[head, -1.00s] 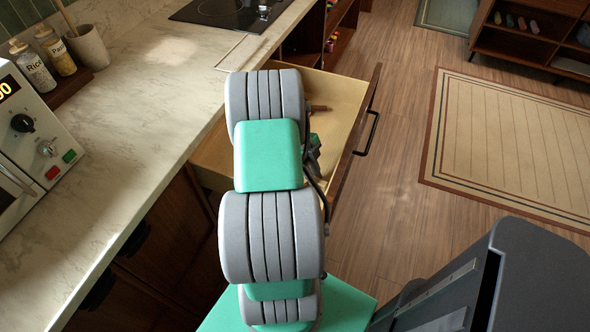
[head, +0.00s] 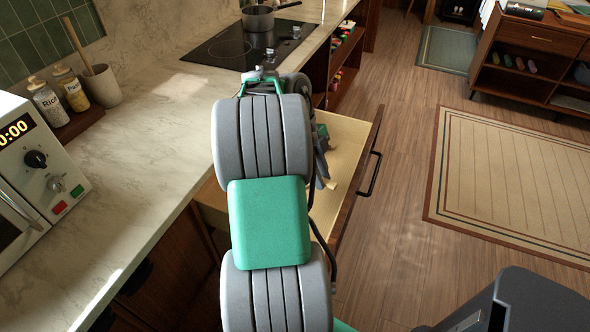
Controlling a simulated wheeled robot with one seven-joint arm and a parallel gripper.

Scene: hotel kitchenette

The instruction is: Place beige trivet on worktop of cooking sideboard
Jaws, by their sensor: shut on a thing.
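My gripper (head: 321,172) shows only in part at the right side of my arm, which hides most of it. It points down over the open drawer (head: 347,140) and is shut. A small beige piece (head: 331,184) shows at its fingertips and looks like the edge of the beige trivet; the rest is hidden. The worktop (head: 150,130) of the cooking sideboard is pale marble and runs along the left, above the drawer.
A white microwave (head: 35,175), two jars (head: 72,90) on a dark wooden stand and a utensil crock (head: 103,87) stand at the left. A black hob (head: 237,48) with a grey pot (head: 259,18) lies farther back. The worktop between them is clear.

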